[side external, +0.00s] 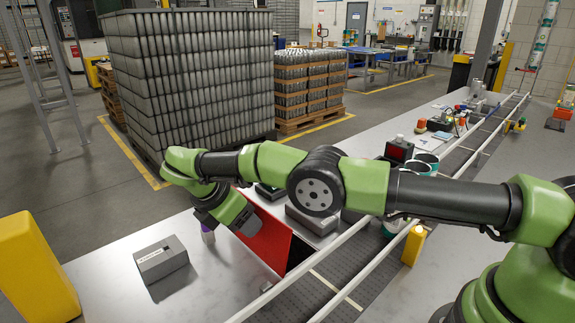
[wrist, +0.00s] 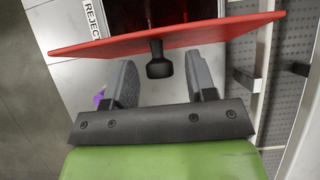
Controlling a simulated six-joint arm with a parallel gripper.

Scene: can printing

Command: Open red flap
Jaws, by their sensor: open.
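The red flap (side external: 266,240) is a flat panel on a dark box beside the conveyor. In the wrist view the flap (wrist: 215,36) crosses the top of the picture, with a dark opening or interior behind it. A black knob (wrist: 160,67) sticks out from its face toward my gripper. My gripper (wrist: 161,68) is open, with one grey finger on each side of the knob. A gap shows on both sides, so the fingers do not appear to touch it. In the side external view my arm hides the knob and the fingertips.
A grey labelled box (side external: 162,262) stands on the table at left. The conveyor rails (side external: 345,245) run right of the flap. A yellow bottle (side external: 413,246) stands beside them. Table space in front is clear.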

